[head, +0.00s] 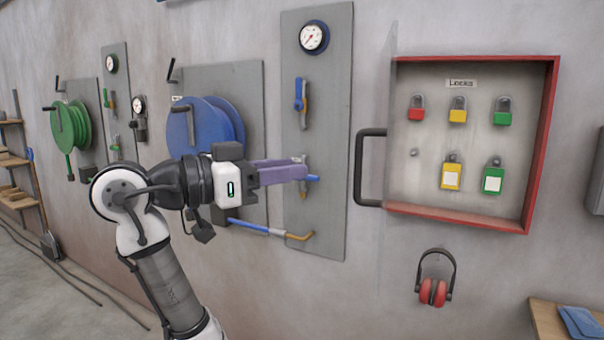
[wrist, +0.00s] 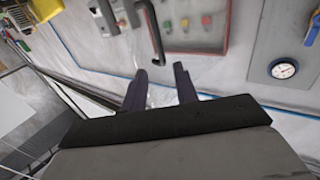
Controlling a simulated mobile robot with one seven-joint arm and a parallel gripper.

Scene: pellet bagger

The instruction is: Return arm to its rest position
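My gripper (head: 304,172) is held out level in front of the wall, with its purple fingers pointing right. In the head view the fingers overlap the grey gauge panel (head: 325,110), and I cannot tell how far they are from it. In the wrist view my gripper (wrist: 160,74) shows two fingers apart with nothing between them, so it is open and empty. My arm is bent at the elbow and raised in front of the wall. No rest holder or cradle shows.
A red-framed lock box (head: 552,110) with several padlocks hangs right of my gripper. A black handle (head: 361,165) sticks out at its left. A blue hose reel (head: 190,130) is behind my arm. Red ear defenders (head: 432,292) hang below the box. A wooden bench (head: 545,318) stands lower right.

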